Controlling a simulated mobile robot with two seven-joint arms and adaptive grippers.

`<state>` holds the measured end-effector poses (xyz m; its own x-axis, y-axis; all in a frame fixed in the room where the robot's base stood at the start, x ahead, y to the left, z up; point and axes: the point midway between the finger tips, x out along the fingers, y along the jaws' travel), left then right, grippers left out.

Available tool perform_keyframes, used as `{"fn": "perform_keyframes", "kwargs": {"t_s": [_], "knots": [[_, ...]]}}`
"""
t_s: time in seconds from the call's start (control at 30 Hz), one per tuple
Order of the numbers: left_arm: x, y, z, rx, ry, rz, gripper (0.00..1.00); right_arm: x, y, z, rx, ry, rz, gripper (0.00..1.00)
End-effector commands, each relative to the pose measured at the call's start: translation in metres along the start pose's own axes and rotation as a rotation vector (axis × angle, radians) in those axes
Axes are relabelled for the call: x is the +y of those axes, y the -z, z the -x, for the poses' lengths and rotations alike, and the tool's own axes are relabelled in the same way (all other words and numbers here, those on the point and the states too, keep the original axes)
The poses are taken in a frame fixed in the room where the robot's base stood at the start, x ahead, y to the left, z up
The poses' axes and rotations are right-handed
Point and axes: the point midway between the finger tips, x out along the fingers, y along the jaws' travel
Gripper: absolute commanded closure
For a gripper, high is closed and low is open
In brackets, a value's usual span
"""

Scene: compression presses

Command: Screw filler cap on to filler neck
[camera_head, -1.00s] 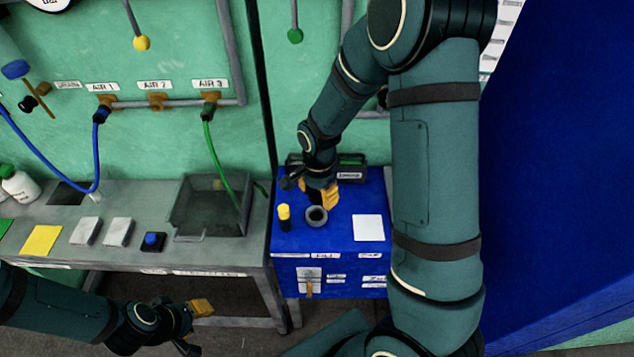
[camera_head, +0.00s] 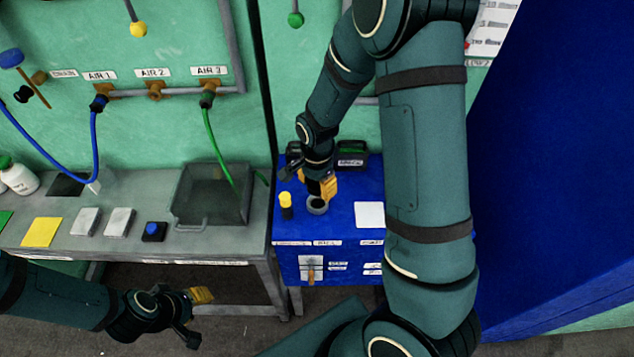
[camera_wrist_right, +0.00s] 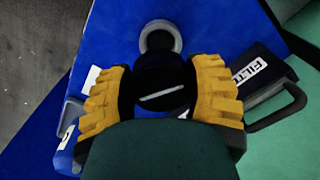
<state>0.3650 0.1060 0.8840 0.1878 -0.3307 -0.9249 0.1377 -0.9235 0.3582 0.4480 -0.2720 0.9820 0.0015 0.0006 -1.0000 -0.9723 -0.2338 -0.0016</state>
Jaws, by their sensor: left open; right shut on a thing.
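The filler neck (camera_head: 317,206) is a round grey collar with a dark opening on top of the blue cabinet. It also shows in the right wrist view as a pale ring (camera_wrist_right: 176,38). My right gripper (camera_head: 318,187) is just behind and above it, overlapping its far edge in the head view. In the wrist view its yellow fingers (camera_wrist_right: 160,92) are shut on the black filler cap (camera_wrist_right: 160,82), a disc with a pale line. The cap appears beside the ring, not centred on it; their height gap cannot be told. My left gripper (camera_head: 196,317) is open and empty, low in front of the bench.
A yellow-topped black post (camera_head: 286,206) stands left of the neck. A white sheet (camera_head: 369,215) lies to the right, and a dark filter box (camera_wrist_right: 262,75) with a handle is close to the right gripper. A grey bench (camera_head: 140,249) with a tray (camera_head: 247,210) stands left.

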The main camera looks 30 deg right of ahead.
Motion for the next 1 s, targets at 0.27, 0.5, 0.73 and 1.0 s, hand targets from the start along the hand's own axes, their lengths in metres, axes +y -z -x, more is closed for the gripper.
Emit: {"fn": "perform_keyframes", "kwargs": {"t_s": [0.27,0.5,0.73,1.0], "knots": [[-0.009,-0.003,-0.025,0.0,0.005,0.001,0.59,0.0,0.0,-0.029,0.001,0.001,0.001,0.86],[-0.012,-0.005,-0.036,0.0,0.007,0.001,0.59,0.0,0.0,-0.042,0.0,0.001,0.001,0.86],[-0.012,-0.004,-0.036,0.0,0.008,0.0,0.59,0.0,0.0,-0.043,0.0,0.001,0.001,0.86],[-0.012,-0.004,-0.036,0.0,0.007,0.0,0.59,0.0,0.0,-0.043,0.0,0.001,0.0,0.86]]}}
